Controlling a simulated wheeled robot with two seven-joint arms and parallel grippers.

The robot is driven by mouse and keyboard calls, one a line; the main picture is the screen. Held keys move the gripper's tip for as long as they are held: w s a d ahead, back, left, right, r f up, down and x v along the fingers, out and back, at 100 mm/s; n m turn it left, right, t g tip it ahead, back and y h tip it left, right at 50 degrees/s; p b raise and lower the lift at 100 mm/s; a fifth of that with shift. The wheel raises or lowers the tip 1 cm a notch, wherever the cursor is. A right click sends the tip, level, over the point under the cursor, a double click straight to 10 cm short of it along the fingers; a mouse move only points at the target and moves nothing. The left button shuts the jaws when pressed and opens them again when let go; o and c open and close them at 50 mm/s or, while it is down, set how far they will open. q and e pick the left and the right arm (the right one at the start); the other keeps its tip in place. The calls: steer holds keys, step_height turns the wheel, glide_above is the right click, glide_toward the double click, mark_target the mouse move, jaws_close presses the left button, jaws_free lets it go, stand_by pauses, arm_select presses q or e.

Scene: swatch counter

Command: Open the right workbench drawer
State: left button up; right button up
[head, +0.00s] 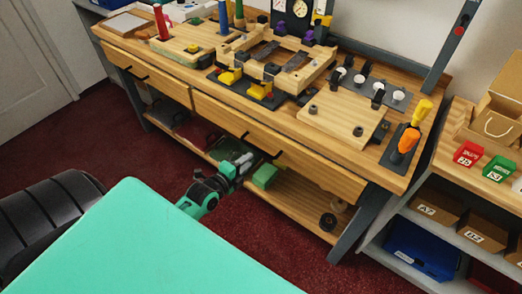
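The wooden workbench (330,160) has two drawers under its top. The right drawer (320,174) is long, and its front looks flush with the bench. Its dark bar handle (262,144) sits near the middle of the front. My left gripper (246,163) is grey, at the end of a dark and teal wrist, and appears just below and in front of the handle. Whether it touches the handle, and whether its fingers are open or shut, is too small to tell. My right gripper does not show.
The left drawer (150,84) looks closed. The bench top holds wooden fixtures, a flat board (342,114) and an orange-handled tool (408,140). A lower shelf carries a green box (265,176). A shelf unit with bins (421,248) stands at right. A dark chair (45,215) is at left.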

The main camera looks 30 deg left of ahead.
mark_target(261, 150)
arm_select(q)
steer(key=x, duration=0.8)
steer(key=shift+w+d+f, duration=0.1)
steer(key=shift+w, duration=0.15)
steer(key=shift+c, duration=0.5)
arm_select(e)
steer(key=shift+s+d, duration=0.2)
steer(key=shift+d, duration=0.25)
